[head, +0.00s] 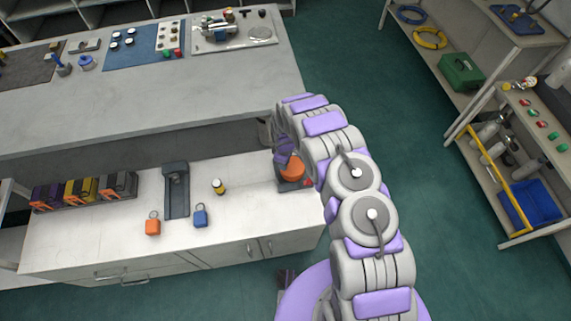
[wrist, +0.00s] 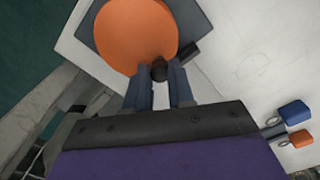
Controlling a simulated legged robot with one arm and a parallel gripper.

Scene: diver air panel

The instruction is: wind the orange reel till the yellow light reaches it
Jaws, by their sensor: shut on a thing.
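The orange reel (head: 292,173) sits on a grey base at the right end of the white lower counter. It fills the top of the wrist view as an orange disc (wrist: 137,28) with a dark knob (wrist: 159,71) at its rim. My gripper (wrist: 160,78) is shut on this knob, with one finger on each side. In the head view my gripper (head: 287,160) is partly hidden by my arm above the reel.
A dark grey stand (head: 176,190), an orange tag (head: 152,227) and a blue tag (head: 200,216) are left of the cylinder. A rack of coloured blocks (head: 85,190) is at the far left. The grey upper bench (head: 150,100) rises behind. Shelves (head: 500,110) stand right across green floor.

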